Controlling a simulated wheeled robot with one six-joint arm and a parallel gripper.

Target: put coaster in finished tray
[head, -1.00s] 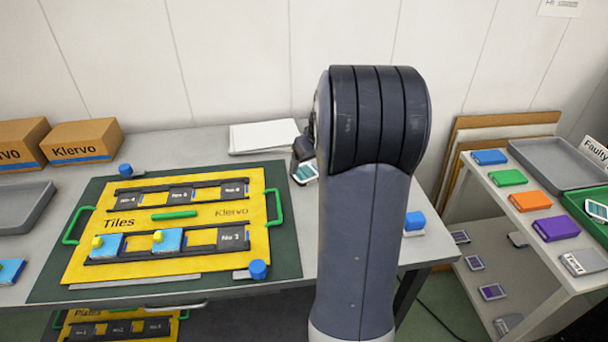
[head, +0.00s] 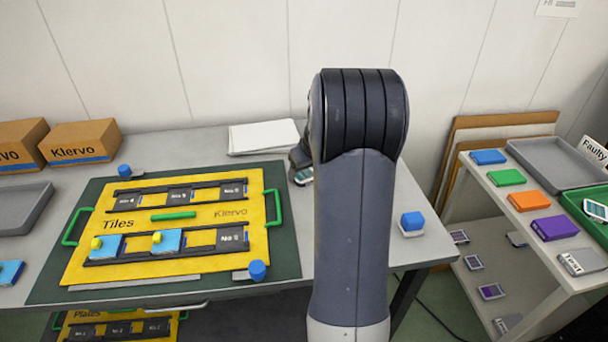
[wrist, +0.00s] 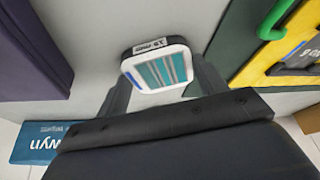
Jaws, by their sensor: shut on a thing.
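My gripper (wrist: 158,88) is shut on a coaster (wrist: 158,68), a white-edged square with teal stripes and a small printed label. In the head view the coaster (head: 303,177) shows only in part beside my arm, over the right part of the table, just right of the green mat. My arm hides most of the gripper there. A grey tray (head: 22,212) lies at the table's left end. Another grey tray (head: 550,160) is on the right shelf near a "Faulty" sign. No sign reading "finished" is readable.
A yellow "Tiles" board (head: 150,262) with green handles lies on the green mat (head: 285,240). Cardboard boxes (head: 82,142) and white paper (head: 262,136) are at the back. A green tray (head: 570,198) is on the right shelf.

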